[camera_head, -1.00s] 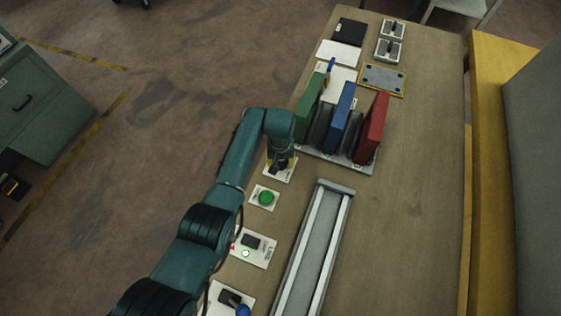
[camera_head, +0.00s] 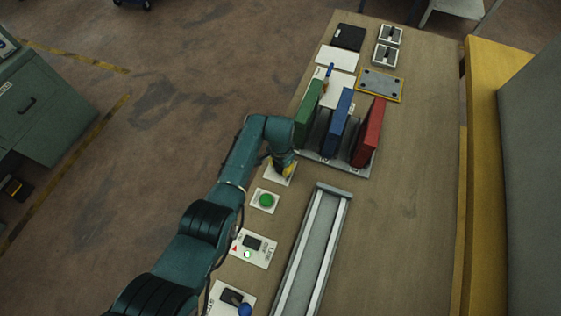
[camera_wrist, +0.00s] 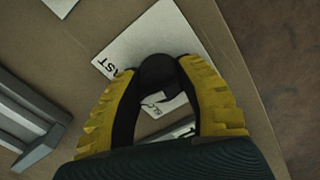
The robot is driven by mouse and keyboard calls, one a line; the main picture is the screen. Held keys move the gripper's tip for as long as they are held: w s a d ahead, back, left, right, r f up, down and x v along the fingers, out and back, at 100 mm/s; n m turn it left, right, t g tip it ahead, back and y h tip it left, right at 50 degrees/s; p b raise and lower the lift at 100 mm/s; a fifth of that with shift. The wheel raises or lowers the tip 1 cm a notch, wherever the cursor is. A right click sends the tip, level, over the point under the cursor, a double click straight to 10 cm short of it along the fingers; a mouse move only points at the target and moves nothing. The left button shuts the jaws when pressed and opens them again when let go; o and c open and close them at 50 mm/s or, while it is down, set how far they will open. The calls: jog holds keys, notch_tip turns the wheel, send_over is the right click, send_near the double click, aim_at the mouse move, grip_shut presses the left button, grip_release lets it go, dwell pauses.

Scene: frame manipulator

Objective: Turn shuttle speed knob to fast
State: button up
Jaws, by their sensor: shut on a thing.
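The speed knob (camera_wrist: 157,72) is a dark round knob on a white plate (camera_wrist: 160,33) in the wrist view. The plate carries a label ending in "AST" at the left and a partly hidden label starting "SLO" between the fingers. My gripper (camera_wrist: 158,66) has its two yellow-backed fingers shut on the knob, one on each side. In the head view my gripper (camera_head: 283,166) is down at the small white plate (camera_head: 279,178) beside the rack; the knob is hidden there. The knob's pointer direction cannot be made out.
A green button (camera_head: 266,200) and a switch panel (camera_head: 254,249) lie nearer along the table's left edge. A rack with green, blue (camera_head: 338,122) and red boards stands just right of my gripper. A metal rail (camera_head: 311,250) runs along the table.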

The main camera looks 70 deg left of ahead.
jog(key=shift+m, duration=2.3)
jog(key=shift+f+p, duration=0.1)
jog(key=shift+p, duration=0.2)
jog(key=o, duration=1.2)
notch_tip(320, 180, up, 12)
jog(key=shift+r, duration=0.1)
